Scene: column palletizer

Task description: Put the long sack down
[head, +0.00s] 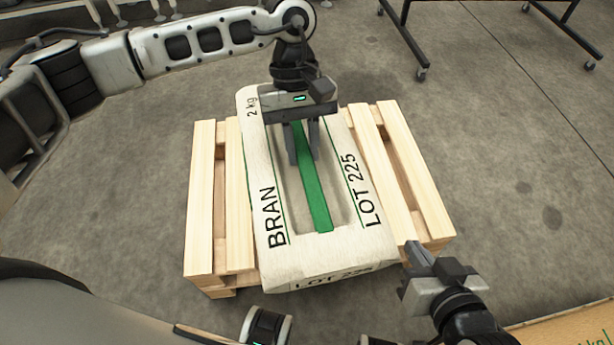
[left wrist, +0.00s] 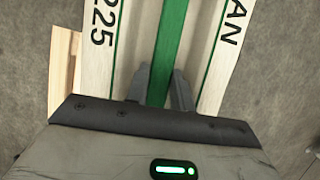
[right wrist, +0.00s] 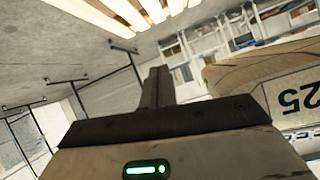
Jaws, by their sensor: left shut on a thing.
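The long sack (head: 273,258) is cream, marked BRAN and LOT 225, with a green strap (head: 316,195) along its middle. It lies level over the wooden pallet (head: 205,200), lengthwise with the slats; I cannot tell whether it touches them. My left gripper (head: 303,150) is above the sack's far half, its fingers shut on the strap; the sack also shows in the left wrist view (left wrist: 210,60). My right gripper (head: 412,265) is beside the pallet's near right corner, apart from the sack. In the right wrist view its fingers (right wrist: 155,85) look closed together and empty.
Bare pallet slats (head: 410,170) show on both sides of the sack. A brown thing with green lettering (head: 560,330) is at the bottom right. Wheeled stand legs (head: 420,70) are at the back right. The concrete floor to the right is clear.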

